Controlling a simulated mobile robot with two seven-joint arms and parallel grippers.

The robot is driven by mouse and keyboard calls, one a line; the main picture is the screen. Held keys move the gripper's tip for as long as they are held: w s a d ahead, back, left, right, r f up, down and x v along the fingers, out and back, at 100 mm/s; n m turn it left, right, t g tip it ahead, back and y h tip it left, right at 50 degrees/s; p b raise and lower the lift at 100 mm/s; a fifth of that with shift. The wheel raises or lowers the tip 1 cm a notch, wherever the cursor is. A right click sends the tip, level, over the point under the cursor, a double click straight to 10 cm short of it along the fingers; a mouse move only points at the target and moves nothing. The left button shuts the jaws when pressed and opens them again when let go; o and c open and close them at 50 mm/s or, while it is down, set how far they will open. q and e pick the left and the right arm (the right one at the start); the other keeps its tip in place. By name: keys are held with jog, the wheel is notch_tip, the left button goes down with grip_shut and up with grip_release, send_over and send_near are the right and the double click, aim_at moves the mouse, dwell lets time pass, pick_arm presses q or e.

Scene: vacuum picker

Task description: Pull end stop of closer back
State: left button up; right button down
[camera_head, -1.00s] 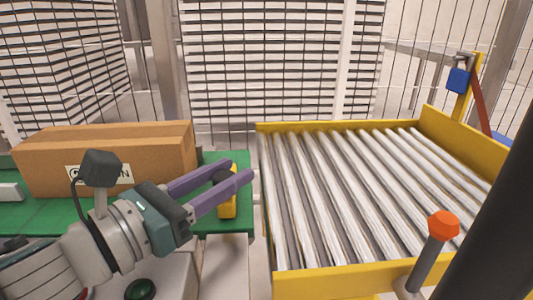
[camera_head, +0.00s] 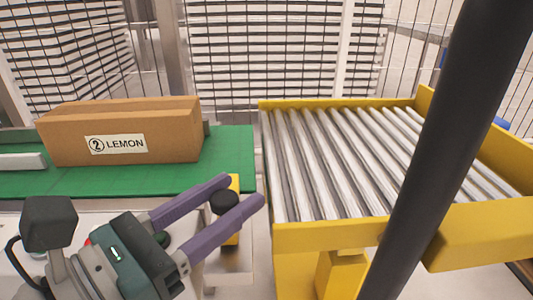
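A yellow piece (camera_head: 231,240) with a round black knob (camera_head: 223,202) stands at the near right end of the green conveyor; I take it for the end stop. My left gripper (camera_head: 242,191) has two purple fingers, spread apart with the knob between them. I cannot tell whether either finger touches the knob. The lower finger covers part of the yellow piece. My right gripper is not in view.
A cardboard box (camera_head: 125,132) labelled LEMON lies on the green conveyor (camera_head: 228,155). A pale bar (camera_head: 22,161) lies left of it. A yellow-framed roller table (camera_head: 330,232) stands to the right. A wire fence closes off the back. A black bar crosses the right side.

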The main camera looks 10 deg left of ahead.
pick_arm(q)
jog(key=shift+o, duration=1.1)
jog(key=shift+a, duration=0.1)
jog(key=v, duration=0.9)
jog(key=shift+s+a, duration=0.15)
jog(key=shift+s, duration=0.2)
